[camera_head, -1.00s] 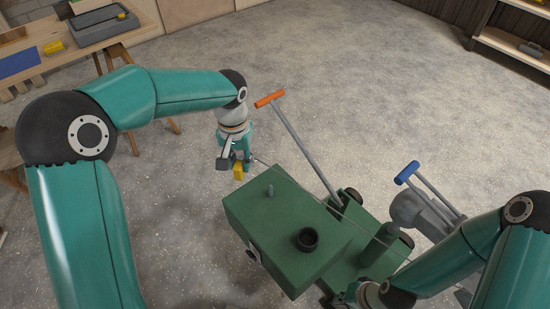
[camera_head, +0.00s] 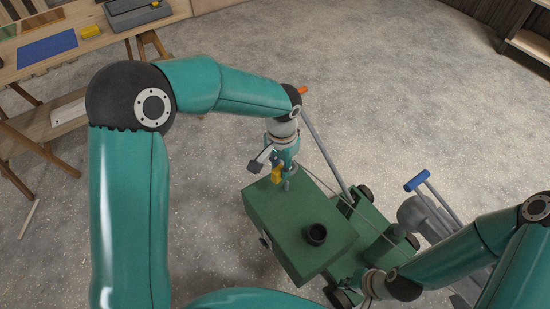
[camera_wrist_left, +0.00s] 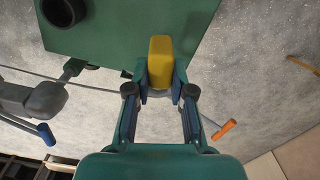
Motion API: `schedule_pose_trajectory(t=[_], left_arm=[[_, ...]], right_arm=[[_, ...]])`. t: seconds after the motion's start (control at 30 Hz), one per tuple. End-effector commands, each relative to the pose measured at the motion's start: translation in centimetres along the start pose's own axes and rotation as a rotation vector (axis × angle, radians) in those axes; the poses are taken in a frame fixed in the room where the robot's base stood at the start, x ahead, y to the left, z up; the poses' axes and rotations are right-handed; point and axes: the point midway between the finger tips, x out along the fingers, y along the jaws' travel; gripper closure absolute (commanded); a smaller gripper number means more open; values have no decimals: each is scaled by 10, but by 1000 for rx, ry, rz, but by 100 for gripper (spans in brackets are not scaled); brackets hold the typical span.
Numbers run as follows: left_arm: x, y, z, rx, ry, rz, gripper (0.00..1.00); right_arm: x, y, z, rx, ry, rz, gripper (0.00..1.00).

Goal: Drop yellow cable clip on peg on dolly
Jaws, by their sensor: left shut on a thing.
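The yellow cable clip (camera_head: 276,174) is in my left gripper (camera_head: 281,170), whose fingers are shut on it. In the left wrist view the clip (camera_wrist_left: 160,62) stands out past the fingertips, over the edge of the green box top. The dolly (camera_head: 374,222) carries this green box (camera_head: 270,215). A short grey peg (camera_head: 287,185) stands on the box top, right beside the clip in the head view; I cannot tell whether they touch. The peg is not seen in the left wrist view. My right gripper (camera_head: 361,283) is near the dolly's front; its fingers are unclear.
A black cup-like socket (camera_head: 316,234) sits on the box top. The dolly's grey handle (camera_head: 327,153) rises behind it. A blue-handled grey item (camera_head: 418,181) stands at right. A wooden workbench (camera_head: 85,50) is at upper left. Floor beyond is clear.

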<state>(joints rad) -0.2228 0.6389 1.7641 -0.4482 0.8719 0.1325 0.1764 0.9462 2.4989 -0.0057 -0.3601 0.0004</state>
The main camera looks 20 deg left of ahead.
Motion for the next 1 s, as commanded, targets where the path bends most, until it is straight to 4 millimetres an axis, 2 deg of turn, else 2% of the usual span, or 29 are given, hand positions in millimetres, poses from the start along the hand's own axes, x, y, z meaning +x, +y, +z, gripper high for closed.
schedule_pose_trajectory(t=[1.0], left_arm=[[87, 0, 0, -2, -1, 1, 100]], right_arm=[[59, 21, 0, 0, 0, 0, 100]])
